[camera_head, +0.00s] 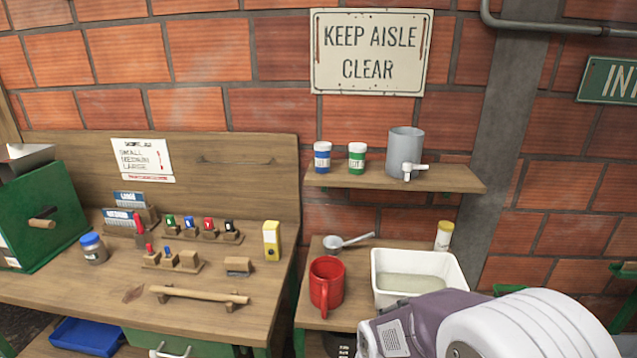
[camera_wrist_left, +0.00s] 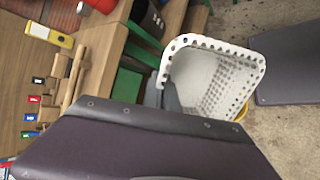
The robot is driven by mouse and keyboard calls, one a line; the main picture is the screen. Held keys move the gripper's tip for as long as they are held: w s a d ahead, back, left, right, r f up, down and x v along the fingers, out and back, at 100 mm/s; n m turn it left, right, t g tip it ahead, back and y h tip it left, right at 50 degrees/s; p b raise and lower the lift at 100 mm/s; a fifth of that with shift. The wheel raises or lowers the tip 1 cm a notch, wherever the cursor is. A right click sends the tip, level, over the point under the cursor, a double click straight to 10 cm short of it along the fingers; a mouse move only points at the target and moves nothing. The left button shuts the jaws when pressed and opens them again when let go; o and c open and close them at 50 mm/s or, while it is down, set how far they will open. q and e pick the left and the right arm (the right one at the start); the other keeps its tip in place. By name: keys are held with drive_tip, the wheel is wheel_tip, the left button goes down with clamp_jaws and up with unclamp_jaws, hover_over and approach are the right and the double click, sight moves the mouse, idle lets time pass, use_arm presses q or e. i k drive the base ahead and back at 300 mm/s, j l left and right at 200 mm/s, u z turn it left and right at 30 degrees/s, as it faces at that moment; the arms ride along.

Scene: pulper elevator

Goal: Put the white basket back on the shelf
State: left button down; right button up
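The white basket (camera_wrist_left: 222,75) with rows of round holes shows in the left wrist view, seen into its open top. It is not visible in the head view. My left gripper (camera_wrist_left: 168,92) has its dark fingers at the basket's left rim and looks shut on it; the purple gripper housing hides the lower part. The wall shelf (camera_head: 450,179) is in the head view, bearing a blue-label jar, a green-label jar and a grey jug with a white tap. My right gripper is not in view.
A red mug (camera_head: 326,283), a metal scoop (camera_head: 340,242), a yellow-capped jar (camera_head: 444,236) and a white tub (camera_head: 418,262) stand on the right-hand bench. The left workbench (camera_head: 60,295) holds stamps, a wooden bar and a green box. Open floor (camera_wrist_left: 285,130) lies right of the basket.

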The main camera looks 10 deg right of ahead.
sight(444, 177)
drive_tip(key=l+z, duration=0.1)
drive_tip(key=z, duration=0.75)
drive_tip(key=i+z, duration=0.15)
drive_tip(key=z, duration=0.3)
drive_tip(key=l+z, duration=0.1)
drive_tip(key=z, duration=0.35)
drive_tip(key=i+z, duration=0.1)
drive_tip(key=z, duration=0.75)
drive_tip(key=i+j+u, duration=0.25)
drive_tip(key=k+l, duration=0.05)
drive_tip(key=l, duration=0.05)
